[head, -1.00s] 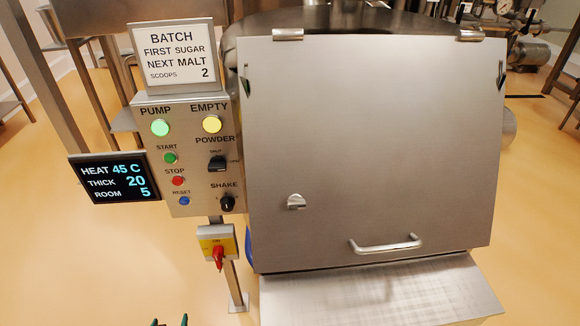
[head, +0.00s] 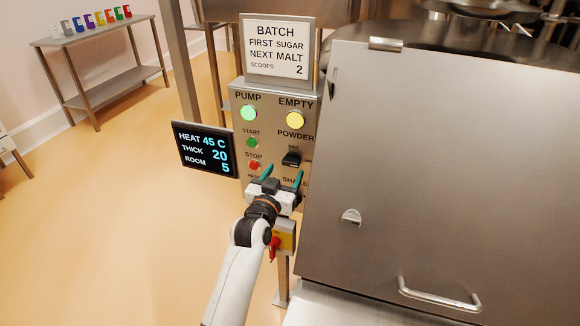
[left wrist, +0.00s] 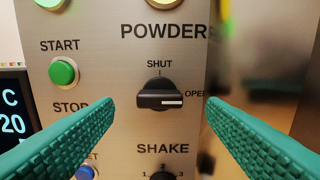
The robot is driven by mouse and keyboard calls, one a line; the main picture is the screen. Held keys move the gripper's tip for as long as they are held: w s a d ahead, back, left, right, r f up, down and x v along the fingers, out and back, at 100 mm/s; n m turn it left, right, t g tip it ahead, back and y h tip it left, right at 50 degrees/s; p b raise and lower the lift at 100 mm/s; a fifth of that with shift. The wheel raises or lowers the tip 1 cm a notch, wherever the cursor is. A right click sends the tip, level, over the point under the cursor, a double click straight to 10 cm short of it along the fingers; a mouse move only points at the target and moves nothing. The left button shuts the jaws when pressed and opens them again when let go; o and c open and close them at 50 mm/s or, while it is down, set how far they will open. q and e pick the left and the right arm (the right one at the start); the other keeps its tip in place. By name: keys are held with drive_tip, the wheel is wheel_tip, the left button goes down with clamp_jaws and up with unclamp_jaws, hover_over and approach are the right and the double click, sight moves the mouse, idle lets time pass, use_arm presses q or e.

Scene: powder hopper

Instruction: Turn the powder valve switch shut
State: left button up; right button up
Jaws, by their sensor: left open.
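The powder switch (head: 291,158) is a black rotary knob on the steel control panel (head: 240,92). In the left wrist view the knob (left wrist: 160,93) lies level, its white mark on the right, toward OPEN; SHUT is printed above it. My left gripper (head: 282,176) is open, with green ribbed fingers in front of the panel, just below the switch in the head view. In the left wrist view its fingertips lie either side of the knob, nearer the camera. No contact shows. The gripper hides part of the RESET and SHAKE area in the head view. My right gripper is out of view.
The SHAKE knob (left wrist: 162,175) sits just below the switch, and the START button (left wrist: 63,71) up left. A display (head: 206,149) juts out left of the panel. The hopper's steel door (head: 430,170) stands close on the right. A red-yellow isolator (head: 276,245) sits below the panel.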

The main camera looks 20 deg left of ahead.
sight(290, 164)
use_arm(q)
drive_tip(key=shift+w, duration=2)
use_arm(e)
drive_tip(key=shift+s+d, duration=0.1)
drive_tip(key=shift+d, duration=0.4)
use_arm(q)
drive_tip(key=c, duration=1)
